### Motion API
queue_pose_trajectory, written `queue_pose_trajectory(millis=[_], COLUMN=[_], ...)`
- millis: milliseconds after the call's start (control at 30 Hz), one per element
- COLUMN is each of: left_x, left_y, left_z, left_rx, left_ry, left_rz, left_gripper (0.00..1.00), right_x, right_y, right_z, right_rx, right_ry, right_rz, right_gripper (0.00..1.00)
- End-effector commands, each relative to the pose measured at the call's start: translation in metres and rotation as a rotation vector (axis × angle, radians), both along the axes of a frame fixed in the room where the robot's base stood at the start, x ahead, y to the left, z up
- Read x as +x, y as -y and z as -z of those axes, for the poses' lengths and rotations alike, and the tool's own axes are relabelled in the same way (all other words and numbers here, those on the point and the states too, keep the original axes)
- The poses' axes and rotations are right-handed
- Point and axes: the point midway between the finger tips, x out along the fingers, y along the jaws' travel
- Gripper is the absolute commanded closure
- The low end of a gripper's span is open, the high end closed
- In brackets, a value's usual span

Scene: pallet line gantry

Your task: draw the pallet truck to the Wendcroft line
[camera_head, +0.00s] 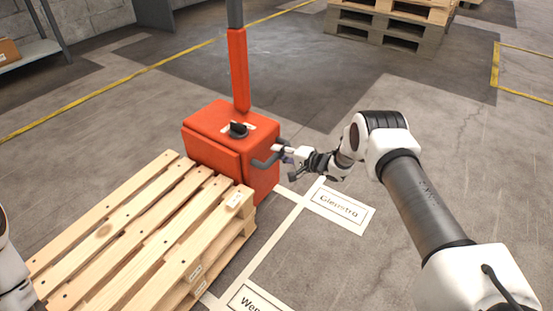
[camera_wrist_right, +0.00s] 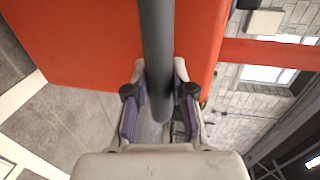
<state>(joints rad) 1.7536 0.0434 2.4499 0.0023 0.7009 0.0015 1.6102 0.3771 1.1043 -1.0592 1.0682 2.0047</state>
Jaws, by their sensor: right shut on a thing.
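The orange-red pallet truck (camera_head: 213,150) stands at the centre-left, with an upright mast and a dark knob on top. A wooden pallet (camera_head: 125,235) lies against its near side; any forks are hidden. A dark grey handle bar (camera_head: 264,163) sticks out from the truck's right side. My right gripper (camera_head: 286,154) is shut on this bar; in the right wrist view the bar (camera_wrist_right: 157,45) passes between both fingers. A floor label starting "We" (camera_head: 258,299), cut off by the bottom edge, lies nearer to me. My left gripper is out of view.
Another floor label, seemingly "Glenstra" (camera_head: 341,205), lies right of the truck beside pale floor lines (camera_head: 277,230). Stacked pallets (camera_head: 388,28) stand at the back. A shelf (camera_head: 28,52) is at the far left. The floor between truck and stack is clear.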

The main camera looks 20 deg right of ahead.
Motion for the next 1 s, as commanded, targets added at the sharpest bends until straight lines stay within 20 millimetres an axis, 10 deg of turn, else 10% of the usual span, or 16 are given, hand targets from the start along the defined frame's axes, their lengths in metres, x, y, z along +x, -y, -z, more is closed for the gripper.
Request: queue_pose_trajectory(millis=[267, 300, 333, 733, 1000], left_x=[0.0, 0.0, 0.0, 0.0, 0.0], left_y=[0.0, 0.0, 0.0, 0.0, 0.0], left_z=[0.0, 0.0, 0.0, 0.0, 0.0], left_rx=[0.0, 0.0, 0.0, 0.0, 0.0], left_ry=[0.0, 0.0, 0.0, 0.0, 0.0], left_rz=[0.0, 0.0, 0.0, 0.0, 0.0], left_gripper=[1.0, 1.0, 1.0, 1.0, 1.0], right_x=[-0.001, -0.001, -0.001, -0.006, -0.056], right_y=[0.003, 0.003, 0.002, 0.004, 0.035], right_z=[0.001, 0.001, 0.001, -0.001, -0.013], right_rx=[0.0, -0.001, 0.0, 0.0, 0.003], right_ry=[-0.002, -0.003, -0.002, -0.003, -0.003], right_rz=[0.004, 0.004, 0.004, 0.002, 0.008], right_gripper=[1.0, 0.63, 0.52, 0.51, 0.51])
